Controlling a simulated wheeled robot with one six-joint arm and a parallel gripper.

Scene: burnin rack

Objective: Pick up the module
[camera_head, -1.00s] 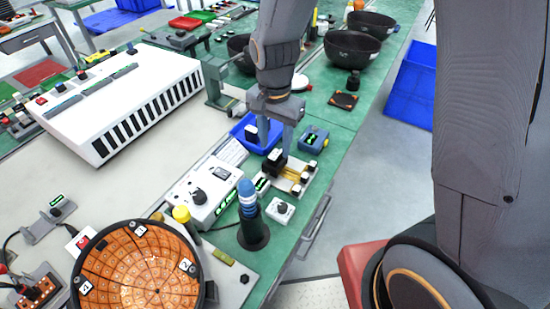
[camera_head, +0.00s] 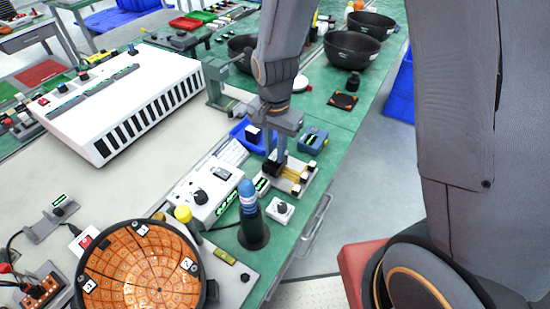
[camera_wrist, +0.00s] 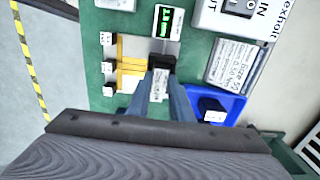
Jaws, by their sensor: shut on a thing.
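The module (camera_head: 271,166) is a small black block at the left end of a pale fixture with yellow strips (camera_head: 294,177). In the wrist view the module (camera_wrist: 162,60) shows its black top at the tips of my fingers, with a white labelled face below it. My gripper (camera_head: 277,154) points down and is shut on the module. In the wrist view my gripper (camera_wrist: 163,80) has a finger on each side of it. The module is still at the fixture; whether it touches the fixture is hidden.
A blue bin (camera_head: 250,137) and a blue-grey box (camera_head: 313,139) stand close to my gripper. A white instrument (camera_head: 207,190), a blue-topped dark post (camera_head: 251,220) and a small white knob box (camera_head: 280,209) are nearer. The bench's right edge is close.

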